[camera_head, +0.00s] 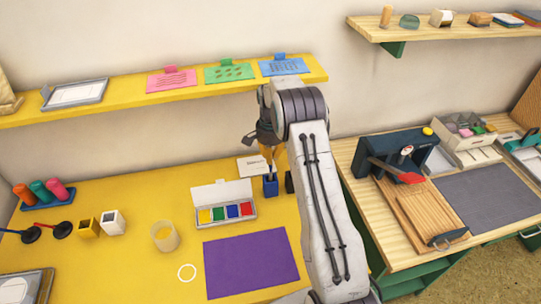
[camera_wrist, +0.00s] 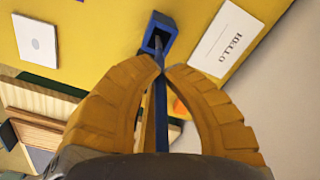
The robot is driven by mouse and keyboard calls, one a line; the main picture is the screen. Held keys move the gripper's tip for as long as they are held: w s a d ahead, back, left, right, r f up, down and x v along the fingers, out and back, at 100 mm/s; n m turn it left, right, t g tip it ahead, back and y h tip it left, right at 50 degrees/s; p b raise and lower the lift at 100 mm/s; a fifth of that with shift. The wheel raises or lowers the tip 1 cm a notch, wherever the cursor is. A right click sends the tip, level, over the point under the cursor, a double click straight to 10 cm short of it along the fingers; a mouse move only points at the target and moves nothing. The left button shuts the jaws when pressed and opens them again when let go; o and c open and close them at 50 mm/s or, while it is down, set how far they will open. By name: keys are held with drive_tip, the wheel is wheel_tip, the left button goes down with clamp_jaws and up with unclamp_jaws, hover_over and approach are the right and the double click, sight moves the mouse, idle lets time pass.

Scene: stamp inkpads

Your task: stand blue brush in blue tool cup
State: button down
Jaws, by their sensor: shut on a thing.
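My gripper (camera_head: 268,158) is over the back of the yellow table, fingers pointing down. In the wrist view its two yellow fingers (camera_wrist: 163,68) are shut on the blue brush (camera_wrist: 161,105), a thin blue shaft. The blue tool cup (camera_head: 270,187) is a small square holder directly below the gripper; it also shows in the wrist view (camera_wrist: 169,24). The brush's far end lines up with the cup's dark opening and appears to reach into it. How deep it goes is hidden.
A dark holder (camera_head: 290,182) stands close to the right of the cup, partly behind my arm. A white card (camera_wrist: 226,38) lies beside the cup. An ink pad box (camera_head: 207,193) and a purple mat (camera_head: 250,265) are in front of it. A shelf (camera_head: 205,88) runs above.

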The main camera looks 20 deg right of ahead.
sight(270, 171)
drive_tip(key=shift+f+b, duration=1.65)
drive_tip(key=shift+f, duration=0.3)
drive_tip(key=c, duration=1.3)
unclamp_jaws()
wheel_tip(270, 171, up, 11)
drive_tip(key=shift+s+r, duration=0.1)
drive_tip(key=shift+r, duration=0.4)
